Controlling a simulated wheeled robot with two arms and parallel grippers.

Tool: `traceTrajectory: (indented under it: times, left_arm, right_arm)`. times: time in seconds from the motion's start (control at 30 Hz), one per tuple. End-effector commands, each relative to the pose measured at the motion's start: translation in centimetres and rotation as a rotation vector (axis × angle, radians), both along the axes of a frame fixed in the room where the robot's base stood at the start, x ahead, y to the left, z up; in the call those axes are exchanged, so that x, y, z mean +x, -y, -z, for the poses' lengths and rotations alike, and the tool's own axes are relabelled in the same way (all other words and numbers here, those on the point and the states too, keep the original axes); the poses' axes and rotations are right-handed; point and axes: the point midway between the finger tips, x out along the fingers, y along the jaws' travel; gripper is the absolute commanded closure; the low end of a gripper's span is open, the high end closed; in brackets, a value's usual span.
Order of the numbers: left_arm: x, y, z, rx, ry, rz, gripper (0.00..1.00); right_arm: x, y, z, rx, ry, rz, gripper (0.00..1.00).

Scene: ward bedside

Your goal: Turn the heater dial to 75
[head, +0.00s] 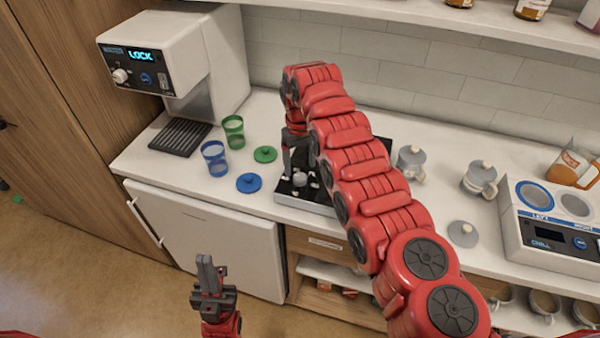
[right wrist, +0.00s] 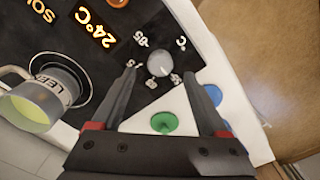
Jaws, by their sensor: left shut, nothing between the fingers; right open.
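The heater (head: 296,196) is a black panel on the counter, mostly hidden under my right arm in the head view. Its small grey round dial (head: 300,179) shows near the front. The display (right wrist: 97,26) reads 24°C. My right gripper (right wrist: 160,77) is open, with its fingertips on either side of the dial; I cannot tell whether they touch it. My left gripper (head: 208,274) is shut and empty, low in front of the counter.
A cup with yellow-green liquid (right wrist: 30,110) stands on the heater's round plate. Blue cup (head: 215,158), green cup (head: 233,131) and their lids lie left of the heater. A dispenser (head: 165,55) reads LOCK at the left. Grey lidded mugs (head: 411,165) and a white device (head: 540,235) stand right.

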Motion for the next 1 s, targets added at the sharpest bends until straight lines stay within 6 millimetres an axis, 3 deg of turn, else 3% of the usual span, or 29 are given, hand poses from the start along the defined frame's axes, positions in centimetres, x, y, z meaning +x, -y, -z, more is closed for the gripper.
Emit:
traceTrajectory:
  times: [0.03, 0.23, 0.53, 0.9, 0.97, 1.0]
  left_arm:
    - [0.0, 0.0, -0.9, 0.0, 0.001, 0.0, 1.0]
    - [0.0, 0.0, -1.3, 0.0, 0.0, 0.0, 1.0]
    - [0.0, 0.0, -1.2, 0.0, 0.0, 0.0, 1.0]
    - [0.0, 0.0, -1.2, 0.0, 0.0, 0.0, 1.0]
    - [0.0, 0.0, -1.2, 0.0, 0.0, 0.0, 1.0]
    - [0.0, 0.0, -1.2, 0.0, 0.0, 0.0, 1.0]
  right_arm:
    - [-0.2, 0.0, 0.7, -0.001, -0.005, 0.0, 0.23]
    - [-0.2, 0.0, 3.9, -0.004, -0.007, 0.0, 0.23]
    - [0.0, 0.0, 4.4, -0.001, 0.0, -0.001, 0.23]
    - [0.0, 0.0, 4.4, -0.001, 0.0, 0.0, 0.9]
    - [0.0, 0.0, 4.4, -0.001, 0.0, 0.0, 1.0]
    - [0.0, 0.0, 4.4, -0.001, 0.0, 0.0, 1.0]
